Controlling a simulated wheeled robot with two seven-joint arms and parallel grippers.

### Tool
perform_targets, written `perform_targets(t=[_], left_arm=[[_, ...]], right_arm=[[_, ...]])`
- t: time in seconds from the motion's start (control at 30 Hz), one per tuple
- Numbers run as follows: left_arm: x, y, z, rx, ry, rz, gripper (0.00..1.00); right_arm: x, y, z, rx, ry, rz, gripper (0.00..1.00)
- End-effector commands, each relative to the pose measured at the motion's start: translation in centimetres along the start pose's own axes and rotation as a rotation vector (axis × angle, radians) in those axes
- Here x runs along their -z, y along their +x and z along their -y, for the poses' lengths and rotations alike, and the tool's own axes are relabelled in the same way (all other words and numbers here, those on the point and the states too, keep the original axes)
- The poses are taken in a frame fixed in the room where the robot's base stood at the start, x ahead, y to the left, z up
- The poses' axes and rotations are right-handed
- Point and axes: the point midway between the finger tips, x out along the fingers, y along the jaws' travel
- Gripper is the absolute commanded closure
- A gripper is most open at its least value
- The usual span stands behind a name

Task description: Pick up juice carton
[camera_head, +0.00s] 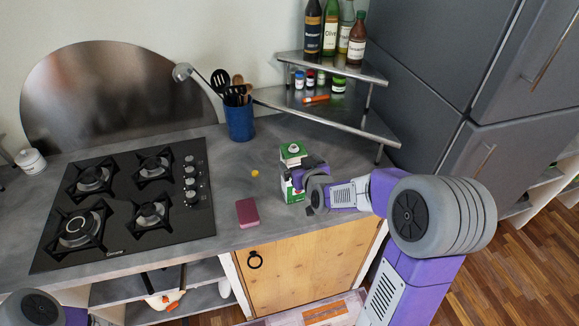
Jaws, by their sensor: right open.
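The juice carton (291,152) is a small green and white box with a pale cap. It stands upright on the grey counter, in front of the corner shelf. My right gripper (298,180) is at the carton, reaching in from the right, with its jaws open. I cannot tell whether the fingers touch the carton. My left arm shows only as a grey and purple part at the bottom left corner; its gripper is out of view.
A black gas hob (130,205) fills the left of the counter. A blue utensil pot (240,122) stands behind, near the metal corner shelf (335,118) with bottles and jars. A dark pink block (247,212) and a small yellow object (255,173) lie left of the carton.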

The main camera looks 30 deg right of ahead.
Motion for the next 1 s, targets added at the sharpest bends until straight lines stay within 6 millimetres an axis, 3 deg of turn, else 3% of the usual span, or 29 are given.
perform_targets(t=[0.53,0.87,1.0], left_arm=[[0.0,1.0,0.4,0.000,0.000,0.001,0.57],[0.0,1.0,0.4,0.000,0.000,0.001,0.57],[0.0,1.0,0.4,0.000,0.000,0.001,0.57]], right_arm=[[-1.0,6.3,0.1,0.000,-0.002,0.005,0.00],[-0.9,6.9,0.1,0.001,0.001,0.005,0.00],[-0.9,6.8,0.1,0.001,0.001,0.005,0.20]])
